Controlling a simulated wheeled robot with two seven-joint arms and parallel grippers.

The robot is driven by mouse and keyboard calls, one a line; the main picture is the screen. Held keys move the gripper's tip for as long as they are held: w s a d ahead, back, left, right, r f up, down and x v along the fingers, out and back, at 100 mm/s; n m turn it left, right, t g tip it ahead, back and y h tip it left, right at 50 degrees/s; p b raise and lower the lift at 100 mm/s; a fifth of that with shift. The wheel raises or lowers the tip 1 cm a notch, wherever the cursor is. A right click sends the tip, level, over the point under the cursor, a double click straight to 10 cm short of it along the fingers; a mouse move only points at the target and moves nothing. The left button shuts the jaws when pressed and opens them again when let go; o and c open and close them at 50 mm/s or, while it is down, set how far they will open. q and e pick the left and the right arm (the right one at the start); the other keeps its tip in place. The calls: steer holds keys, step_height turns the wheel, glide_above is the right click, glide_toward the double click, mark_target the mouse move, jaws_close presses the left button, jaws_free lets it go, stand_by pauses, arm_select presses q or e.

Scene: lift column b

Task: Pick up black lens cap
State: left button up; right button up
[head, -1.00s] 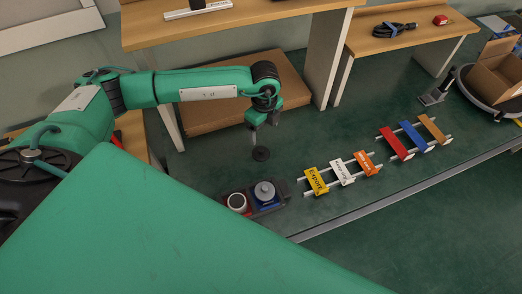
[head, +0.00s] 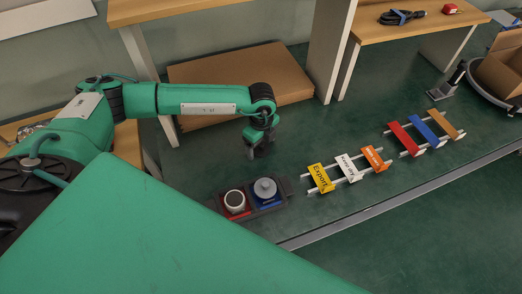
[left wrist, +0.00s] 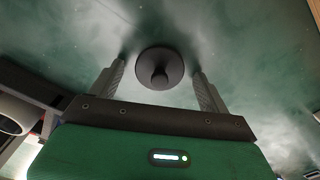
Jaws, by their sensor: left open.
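The black lens cap (left wrist: 161,66), a round dark disc with a small knob in its middle, lies on the green surface in the left wrist view. My left gripper (left wrist: 158,76) is open, with one finger on each side of the cap and gaps between the fingers and its rim. In the head view my left gripper (head: 259,143) points down close over the green surface and mostly hides the cap. I cannot tell its exact height over the cap. My right gripper is not in view.
A dark tray (head: 284,187) with a white-topped red item (head: 235,202) and a grey-topped blue item (head: 265,190) stands just in front of the gripper. Labelled racks (head: 347,169) stand to the right. A cardboard slab (head: 240,82) lies behind.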

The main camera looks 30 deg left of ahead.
arm_select(q)
steer(key=c, duration=1.1)
steer(key=shift+o, duration=0.2)
steer(key=shift+r, duration=0.1)
